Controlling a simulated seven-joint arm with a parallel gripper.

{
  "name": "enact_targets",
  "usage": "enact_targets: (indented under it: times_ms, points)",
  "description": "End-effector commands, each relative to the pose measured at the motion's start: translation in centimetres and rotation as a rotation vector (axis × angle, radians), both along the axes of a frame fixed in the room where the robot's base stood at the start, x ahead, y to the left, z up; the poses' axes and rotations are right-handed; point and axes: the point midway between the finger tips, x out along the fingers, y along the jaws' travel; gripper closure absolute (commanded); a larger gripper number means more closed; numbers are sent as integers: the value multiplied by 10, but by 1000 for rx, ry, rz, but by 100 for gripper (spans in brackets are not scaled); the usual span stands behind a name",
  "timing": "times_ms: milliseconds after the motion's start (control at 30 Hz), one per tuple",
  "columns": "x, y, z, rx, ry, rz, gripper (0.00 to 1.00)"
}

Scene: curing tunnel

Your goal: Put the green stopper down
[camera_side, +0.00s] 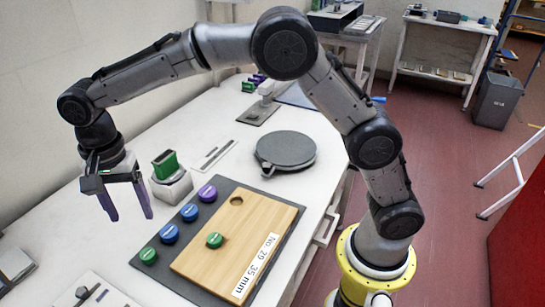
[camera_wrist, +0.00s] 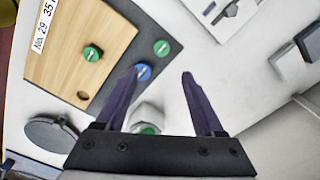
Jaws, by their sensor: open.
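A green stopper (camera_side: 215,240) sits on the wooden board (camera_side: 262,221), apart from the board's round hole (camera_side: 237,201); it also shows in the wrist view (camera_wrist: 93,53). Another green stopper (camera_side: 148,256) is on the dark mat (camera_side: 228,186) at the near end of a row, also in the wrist view (camera_wrist: 162,48). Two blue stoppers (camera_side: 169,233) and a purple stopper (camera_side: 207,193) continue the row. My gripper (camera_side: 131,216) is open and empty, raised above the table to the left of the mat. In the wrist view my gripper (camera_wrist: 160,74) partly covers the row.
A white block with a green top (camera_side: 172,186) stands close right of my gripper. A round grey plate (camera_side: 286,150) lies behind the board. A flat light panel with a knob (camera_side: 90,292) lies at the near left. Bare white table shows between them.

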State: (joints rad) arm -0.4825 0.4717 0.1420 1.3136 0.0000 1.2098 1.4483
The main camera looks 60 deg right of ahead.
Motion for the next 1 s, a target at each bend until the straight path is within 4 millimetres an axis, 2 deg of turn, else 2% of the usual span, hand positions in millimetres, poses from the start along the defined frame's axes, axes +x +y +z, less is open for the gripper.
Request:
enact_targets:
  times_ms: [167,300,500,633,800,900,1000]
  points:
    - [-21,-45,43,24,-65,110,30]
    - [-58,-97,79,29,-148,264,30]
    - [-128,-160,106,-9,-267,486,30]
    - [-178,-191,107,-61,-340,630,30]
    - [-235,-217,92,-150,-411,800,30]
    - [-257,-225,81,-195,-435,871,30]
    - [-270,-229,72,-226,-446,918,30]
